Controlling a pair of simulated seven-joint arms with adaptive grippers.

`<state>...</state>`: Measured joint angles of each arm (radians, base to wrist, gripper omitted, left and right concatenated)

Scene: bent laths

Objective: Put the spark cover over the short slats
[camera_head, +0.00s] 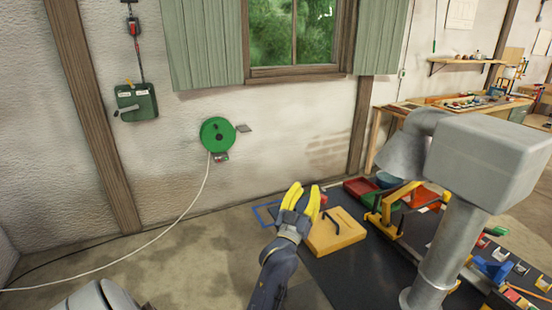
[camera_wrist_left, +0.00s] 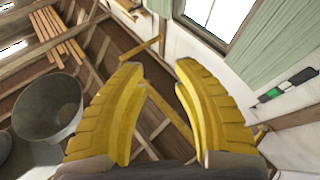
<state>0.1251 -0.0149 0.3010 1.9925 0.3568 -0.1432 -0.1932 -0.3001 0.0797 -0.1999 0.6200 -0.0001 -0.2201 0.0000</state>
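A yellow box-like piece with a black handle on top (camera_head: 335,232), which may be the spark cover, sits on the dark bench top (camera_head: 342,278) in the head view. My left gripper (camera_head: 303,192) is just left of it, fingers pointing up, spread apart and empty. In the left wrist view the two yellow fingers (camera_wrist_left: 160,95) are wide apart, with only distant beams and wall between them. I cannot make out the short slats in either view. My right gripper is not in view.
A grey post with a box head (camera_head: 495,150) and metal hood (camera_head: 405,150) blocks part of the right side. A green reel (camera_head: 217,134) hangs on the wall.

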